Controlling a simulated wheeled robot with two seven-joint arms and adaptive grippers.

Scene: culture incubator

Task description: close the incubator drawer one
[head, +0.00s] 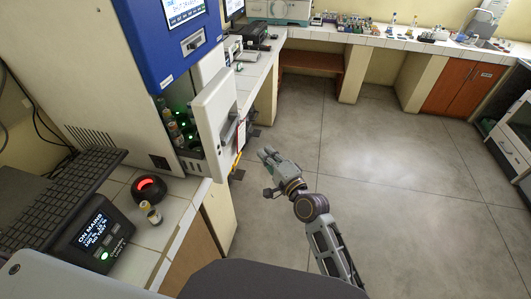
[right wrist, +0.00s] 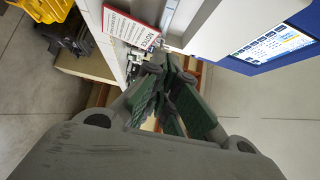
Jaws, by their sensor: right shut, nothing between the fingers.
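The incubator (head: 100,60) stands at the left in the head view, white with a blue upper front (head: 170,45). Its lower white drawer front (head: 208,112) stands out from the body, and green-lit vials (head: 176,128) show in the gap behind it. I cannot read a number on it. My right gripper (head: 268,153) is shut and empty, to the right of and below the drawer front, apart from it, above the floor. In the right wrist view its fingers (right wrist: 168,72) are together. My left gripper is not in view.
A white-tiled counter (head: 150,236) runs in front of the incubator, with a keyboard (head: 60,190), a black device with a red light (head: 149,188) and a display unit (head: 95,240). The floor (head: 400,180) to the right is clear. A paper notice (right wrist: 130,27) shows in the wrist view.

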